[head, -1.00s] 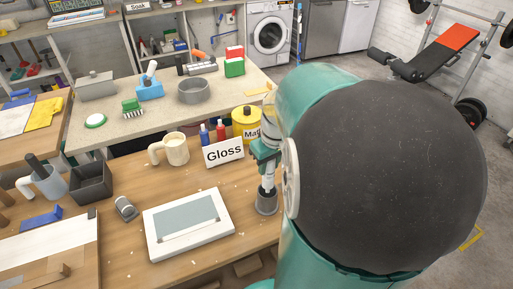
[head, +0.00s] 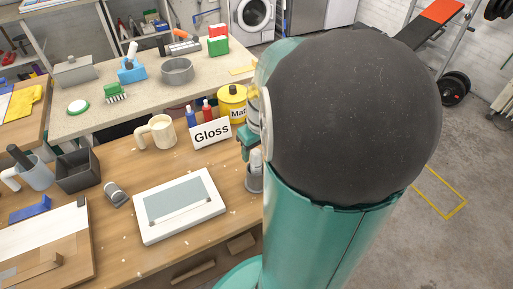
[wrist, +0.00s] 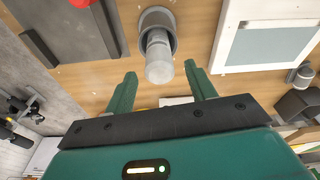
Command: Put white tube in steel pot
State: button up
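The white tube (wrist: 159,62) stands upright in the round grey steel pot (wrist: 149,19) in the wrist view, its upper end pointing toward the camera. In the head view the pot (head: 254,183) is at the right end of the wooden bench, with part of the tube (head: 256,160) above its rim. My gripper (wrist: 161,72) is open. Its two green fingers are spread on either side of the tube's end, with visible gaps. In the head view my gripper (head: 245,148) is above the pot and partly hidden by my arm.
A white framed panel (head: 211,204) lies left of the pot. The Gloss sign (head: 211,135), a cream mug (head: 163,132) and a yellow can (head: 232,98) stand behind. A grey round pan (head: 177,71) is on the far table. Bare wood surrounds the pot.

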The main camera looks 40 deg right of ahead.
notch_tip(320, 180, up, 14)
jog(key=s, duration=0.2)
jog(key=s+a+t, duration=0.1)
jog(key=a+t, duration=0.1)
jog(key=a, duration=0.9)
jog(key=s+a+n+t, duration=0.1)
jog(key=a, duration=1.1)
jog(key=shift+s+n+t, duration=0.3)
jog(key=shift+s+t, duration=0.05)
jog(key=shift+t, duration=0.05)
jog(key=shift+f, duration=0.1)
